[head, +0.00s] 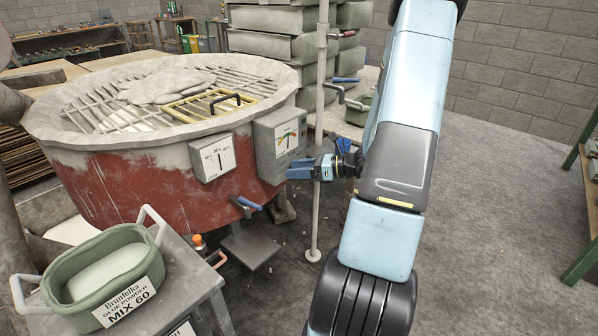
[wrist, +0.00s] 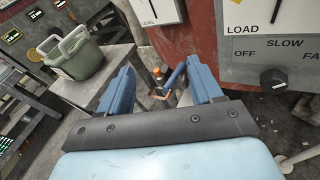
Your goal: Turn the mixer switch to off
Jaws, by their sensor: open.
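The mixer (head: 150,180) is a large red-brown tub with a pale rim and a grate on top. Its grey control box (head: 280,145) has a coloured dial on the front. In the wrist view the box shows a LOAD scale and a black rotary switch (wrist: 272,80) beside the words OFF, SLOW and a cut-off FA. I cannot tell clearly which way the switch points. My gripper (head: 292,173) is near the lower part of the box. In the wrist view my gripper (wrist: 163,74) is open and empty, with the switch right of its fingers, apart from them.
A thin upright pole (head: 318,130) stands close by my gripper. A blue-handled lever (head: 248,203) sticks out below the tub. A green tub of glue powder (head: 105,265) stands on a grey table at the lower left. Open floor lies at the right.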

